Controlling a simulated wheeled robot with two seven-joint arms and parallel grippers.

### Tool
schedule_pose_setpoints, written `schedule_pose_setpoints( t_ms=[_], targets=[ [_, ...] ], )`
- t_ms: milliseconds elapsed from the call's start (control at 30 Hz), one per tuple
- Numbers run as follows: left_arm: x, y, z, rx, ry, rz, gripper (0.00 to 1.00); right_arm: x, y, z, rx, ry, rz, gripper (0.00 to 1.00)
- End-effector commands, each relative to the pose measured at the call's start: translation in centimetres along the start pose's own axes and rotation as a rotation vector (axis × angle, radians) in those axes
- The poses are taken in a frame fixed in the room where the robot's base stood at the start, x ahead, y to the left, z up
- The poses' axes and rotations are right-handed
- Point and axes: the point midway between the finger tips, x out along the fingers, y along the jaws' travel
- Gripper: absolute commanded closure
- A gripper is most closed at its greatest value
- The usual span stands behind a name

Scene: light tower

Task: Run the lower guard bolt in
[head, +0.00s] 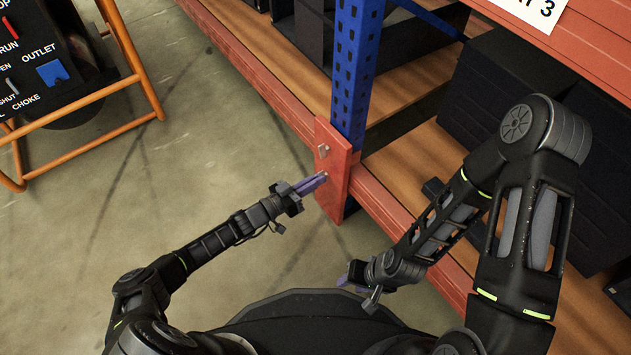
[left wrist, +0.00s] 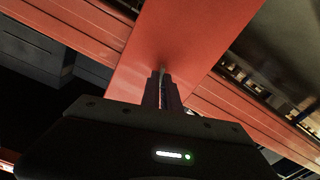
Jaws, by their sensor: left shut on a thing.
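The red guard plate (head: 333,172) stands at the foot of the blue rack upright (head: 354,75). The upper guard bolt (head: 323,150) shows as a small grey head on the plate. My left gripper (head: 318,181) is at the plate's lower part, its purple fingers shut on the lower guard bolt, whose grey end shows at the fingertips in the left wrist view (left wrist: 161,69). The fingers hide most of that bolt, so I cannot tell how deep it sits. My right gripper (head: 350,277) is low near the front of my base, away from the plate; its fingers are partly hidden.
The orange-framed generator (head: 60,60) stands at the upper left. Rack shelves (head: 420,165) with dark boxes (head: 510,90) run along the right, edged by a red beam (head: 385,207). The concrete floor (head: 200,130) between generator and rack is clear.

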Motion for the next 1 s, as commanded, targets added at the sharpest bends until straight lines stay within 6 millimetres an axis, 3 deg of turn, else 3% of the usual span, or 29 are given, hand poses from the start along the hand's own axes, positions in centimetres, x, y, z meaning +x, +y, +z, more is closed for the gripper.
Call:
schedule_pose_setpoints(
  t_ms=[500, 533, 767, 1000],
  targets=[
    [-0.19, -0.14, 0.15, 0.029, -0.003, -0.002, 1.0, 0.13, 0.03, -0.03, 0.0, 0.001, 0.0, 0.64],
    [-0.19, -0.15, 0.15, 0.028, -0.003, -0.002, 0.93, 0.13, 0.03, -0.03, 0.0, 0.001, 0.0, 0.64],
    [-0.1, -0.07, 0.05, 0.027, -0.001, -0.001, 0.74, 0.12, 0.03, -0.03, 0.0, 0.001, 0.0, 0.64],
    [-0.05, -0.03, 0.0, 0.027, 0.0, 0.0, 0.73, 0.11, 0.03, -0.03, 0.0, 0.001, 0.0, 0.64]
  ],
)
